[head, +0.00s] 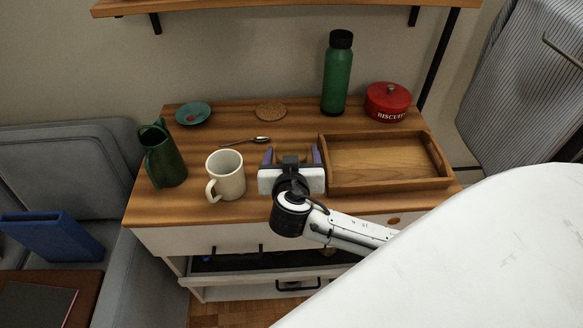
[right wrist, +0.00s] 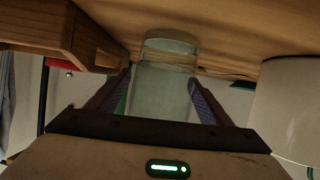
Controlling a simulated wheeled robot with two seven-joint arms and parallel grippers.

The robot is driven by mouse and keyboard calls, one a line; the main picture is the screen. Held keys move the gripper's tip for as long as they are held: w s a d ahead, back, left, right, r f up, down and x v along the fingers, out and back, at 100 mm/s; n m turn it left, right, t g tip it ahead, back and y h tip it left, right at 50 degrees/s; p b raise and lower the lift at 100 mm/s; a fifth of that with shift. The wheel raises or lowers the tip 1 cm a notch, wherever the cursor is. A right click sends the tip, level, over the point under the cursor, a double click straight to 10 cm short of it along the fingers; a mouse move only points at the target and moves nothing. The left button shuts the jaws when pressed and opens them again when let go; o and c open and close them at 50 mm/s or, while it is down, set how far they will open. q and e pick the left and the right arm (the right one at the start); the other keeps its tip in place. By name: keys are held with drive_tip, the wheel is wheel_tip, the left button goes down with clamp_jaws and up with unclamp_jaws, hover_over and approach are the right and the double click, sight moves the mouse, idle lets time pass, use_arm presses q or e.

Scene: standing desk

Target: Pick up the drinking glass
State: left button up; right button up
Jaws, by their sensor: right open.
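The drinking glass (right wrist: 165,88) is clear and stands on the desk top, which shows upside down in the right wrist view. My right gripper (right wrist: 161,82) is open, with one purple-grey finger on each side of the glass. I cannot tell whether either finger touches it. In the head view my right gripper (head: 292,157) is over the front middle of the desk, between the mug and the tray, and its body hides the glass. My left gripper is in neither view.
A cream mug (head: 229,176) stands close on the left, a wooden tray (head: 330,178) close on the right. Behind are a spoon (head: 259,140), cork coaster (head: 271,111), green bottle (head: 337,80) and red biscuit tin (head: 388,105). A green pitcher (head: 168,160) and small dish (head: 194,108) are left.

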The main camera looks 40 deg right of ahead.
drive_tip(key=c, duration=1.4)
drive_tip(key=shift+o, duration=0.2)
drive_tip(key=shift+r, duration=0.15)
